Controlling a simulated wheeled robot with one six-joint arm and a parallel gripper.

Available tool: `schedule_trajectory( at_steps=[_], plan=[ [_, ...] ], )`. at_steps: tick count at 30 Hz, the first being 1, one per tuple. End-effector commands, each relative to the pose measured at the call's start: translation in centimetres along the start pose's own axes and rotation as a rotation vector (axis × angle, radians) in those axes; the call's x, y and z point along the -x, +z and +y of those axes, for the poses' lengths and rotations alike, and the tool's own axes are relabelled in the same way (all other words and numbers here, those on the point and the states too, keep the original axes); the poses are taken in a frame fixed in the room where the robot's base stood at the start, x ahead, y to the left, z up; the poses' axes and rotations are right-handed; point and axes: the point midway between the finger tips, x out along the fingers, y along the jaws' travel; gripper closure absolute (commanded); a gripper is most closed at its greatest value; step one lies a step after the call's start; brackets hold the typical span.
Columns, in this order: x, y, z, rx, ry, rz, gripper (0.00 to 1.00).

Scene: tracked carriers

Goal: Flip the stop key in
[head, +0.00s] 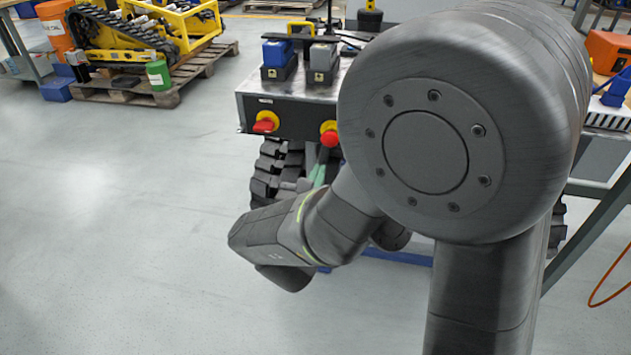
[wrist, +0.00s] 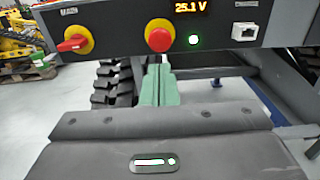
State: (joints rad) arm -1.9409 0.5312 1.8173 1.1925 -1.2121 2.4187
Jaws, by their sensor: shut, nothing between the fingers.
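A carrier's dark front panel (wrist: 115,22) bears two red controls on yellow discs. One is a red turn key (wrist: 73,43), its handle pointing left and slightly down. It also shows in the head view (head: 263,127). To its right is a round red stop button (wrist: 158,39), which stands out from its disc and also shows in the head view (head: 329,139). My gripper (wrist: 158,68) has its green fingers together, empty, just below the stop button in the picture. In the head view the fingers (head: 321,168) point up at the panel. I cannot tell whether they touch it.
A lit display (wrist: 190,8) reads 25.1 V, with a green light (wrist: 194,40) below and a white socket (wrist: 245,32) to the right. Black tracks (head: 272,170) sit beneath the panel. Blue and grey blocks (head: 278,55) stand on top. Open floor (head: 130,220) lies left.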

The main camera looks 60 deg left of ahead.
Motion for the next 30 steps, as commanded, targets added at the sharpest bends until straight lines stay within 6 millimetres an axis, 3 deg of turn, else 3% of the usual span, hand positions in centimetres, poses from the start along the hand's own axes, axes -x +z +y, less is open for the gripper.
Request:
schedule_trajectory(
  at_steps=[6, 13, 19, 30],
  plan=[
    [-4.8, -0.1, -0.2, 0.000, -0.005, -0.001, 1.00],
    [-8.4, -0.1, -0.1, 0.000, -0.003, -0.001, 1.00],
    [-9.6, -0.1, -0.1, 0.001, -0.001, 0.000, 1.00],
    [-9.7, 0.0, -0.1, 0.001, 0.000, 0.000, 1.00]
  ],
)
